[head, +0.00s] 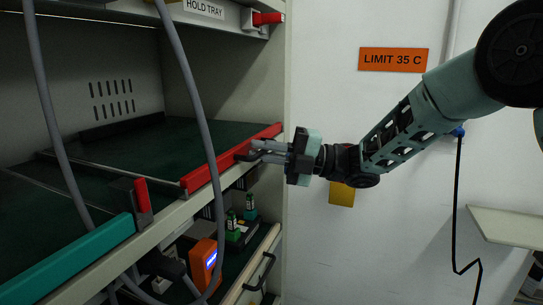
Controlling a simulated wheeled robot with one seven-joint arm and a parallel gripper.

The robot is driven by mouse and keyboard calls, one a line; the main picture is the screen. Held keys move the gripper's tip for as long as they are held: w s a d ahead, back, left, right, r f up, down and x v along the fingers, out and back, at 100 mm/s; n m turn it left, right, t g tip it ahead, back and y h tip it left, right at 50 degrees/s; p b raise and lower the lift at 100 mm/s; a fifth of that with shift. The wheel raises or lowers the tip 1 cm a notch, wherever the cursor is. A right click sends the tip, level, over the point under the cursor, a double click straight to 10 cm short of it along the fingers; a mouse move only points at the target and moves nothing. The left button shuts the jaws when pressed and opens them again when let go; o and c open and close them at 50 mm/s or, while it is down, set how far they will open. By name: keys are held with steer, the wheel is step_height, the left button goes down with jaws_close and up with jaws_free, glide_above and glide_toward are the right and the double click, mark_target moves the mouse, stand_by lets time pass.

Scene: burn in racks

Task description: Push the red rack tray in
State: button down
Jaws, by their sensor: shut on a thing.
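The red rack tray (222,161) sits on the rack's shelf, a dark green tray surface with a red front edge. Its front edge lies close to the shelf's front lip. My gripper (254,152) reaches in from the right and is shut on the tray's dark handle near the right end of the red edge. The fingertips partly hide the handle.
A teal-edged tray (70,262) is at the left, with a red-topped black latch (142,195) beside it. Grey cables hang in front of the rack. Below are an orange device (203,264) and green-topped items (232,222). A wall shelf (505,232) is at right.

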steer(key=shift+a, duration=0.1)
steer(key=c, duration=1.8)
jaws_free()
steer(key=shift+a, duration=0.1)
steer(key=shift+w+d+f, duration=0.1)
steer(key=shift+d+f, duration=0.05)
steer(key=shift+d, duration=0.2)
steer(key=d+f+b, duration=0.1)
steer(key=d, duration=0.4)
steer(key=d+f+b, duration=0.1)
steer(key=d+b, duration=0.1)
steer(key=d, duration=0.4)
steer(key=w+d+b, duration=0.1)
steer(key=d+b, duration=0.1)
steer(key=d, duration=0.3)
steer(key=shift+d+f, duration=0.35)
steer(key=shift+f, duration=0.05)
